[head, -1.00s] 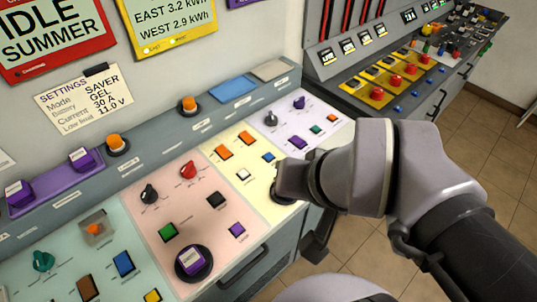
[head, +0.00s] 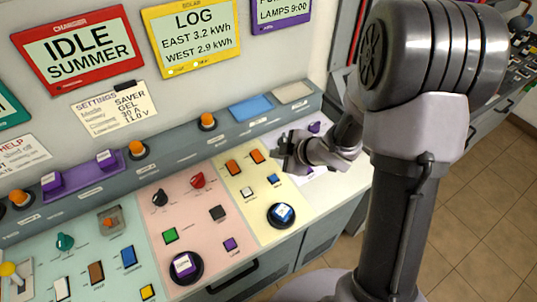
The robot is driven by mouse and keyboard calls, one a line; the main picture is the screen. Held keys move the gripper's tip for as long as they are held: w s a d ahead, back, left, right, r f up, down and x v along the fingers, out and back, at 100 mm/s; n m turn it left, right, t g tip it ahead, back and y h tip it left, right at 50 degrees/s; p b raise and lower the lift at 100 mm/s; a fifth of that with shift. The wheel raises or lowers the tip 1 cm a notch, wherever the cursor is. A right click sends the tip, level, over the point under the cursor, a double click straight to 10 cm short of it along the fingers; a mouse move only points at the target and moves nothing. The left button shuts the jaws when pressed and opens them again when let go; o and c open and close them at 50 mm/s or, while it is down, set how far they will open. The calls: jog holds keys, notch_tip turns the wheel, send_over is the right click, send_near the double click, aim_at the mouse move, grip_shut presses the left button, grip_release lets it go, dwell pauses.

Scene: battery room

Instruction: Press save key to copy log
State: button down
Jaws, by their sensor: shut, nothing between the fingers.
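The desk has a cream-yellow panel (head: 243,212) with two orange keys (head: 257,156), a white key (head: 247,193), a small blue key (head: 272,180) and a blue-topped key in a round black base (head: 282,214). The key labels are too small to read, so I cannot tell which is the save key. The yellow-framed solar screen (head: 192,34) reads LOG, EAST 3.2 kWh, WEST 2.9 kWh. My gripper (head: 283,150) is shut and empty, above the panel's far right corner near the orange keys, apparently touching nothing. It hides part of the lilac panel behind it.
A pink panel (head: 200,235) holds a red knob (head: 197,180), a black knob and a purple key in a round black base (head: 184,265). The raised back ledge carries orange buttons (head: 208,121) and blue and grey pads. Another console and tiled floor (head: 470,220) lie right.

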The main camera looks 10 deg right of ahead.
aim_at(276, 179)
jog(key=shift+a, duration=0.1)
jog(key=shift+f, duration=0.1)
notch_tip(276, 179, down, 9)
jog(key=b, duration=0.8)
jog(key=shift+b, duration=0.3)
dwell(1.5)
jog(key=shift+f, duration=0.3)
jog(key=shift+f+b, duration=0.45)
jog(key=shift+b, duration=0.2)
jog(key=shift+r, duration=0.1)
dwell(0.5)
jog(key=shift+r+p, duration=0.8)
jog(key=shift+p, duration=0.05)
jog(key=shift+r, duration=0.1)
